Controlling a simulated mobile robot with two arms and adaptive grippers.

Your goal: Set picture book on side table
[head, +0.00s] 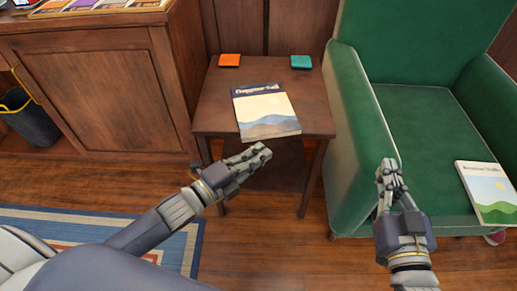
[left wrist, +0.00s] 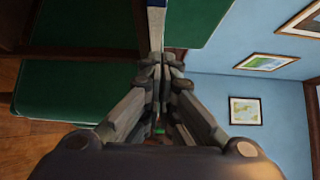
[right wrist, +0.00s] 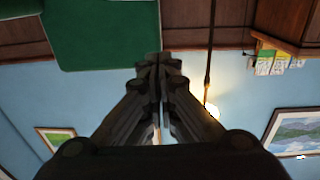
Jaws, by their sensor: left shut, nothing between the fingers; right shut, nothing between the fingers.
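A picture book (head: 266,111) with a dark title band and a landscape cover lies flat on the wooden side table (head: 213,112). Its lower edge is near the table's front edge. A second picture book (head: 488,190) with a sun and green hills on its cover lies on the seat of the green armchair (head: 430,130). My left gripper (head: 264,152) is shut and empty, just in front of the table's front edge, below the first book in the head view. My right gripper (head: 388,166) is shut and empty, in front of the armchair, left of the second book.
An orange coaster (head: 229,60) and a teal coaster (head: 301,62) lie at the back of the side table. A wooden cabinet (head: 95,90) stands close on the left, with a dark bin (head: 28,118) beyond it. A blue-bordered rug (head: 185,245) covers the floor at lower left.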

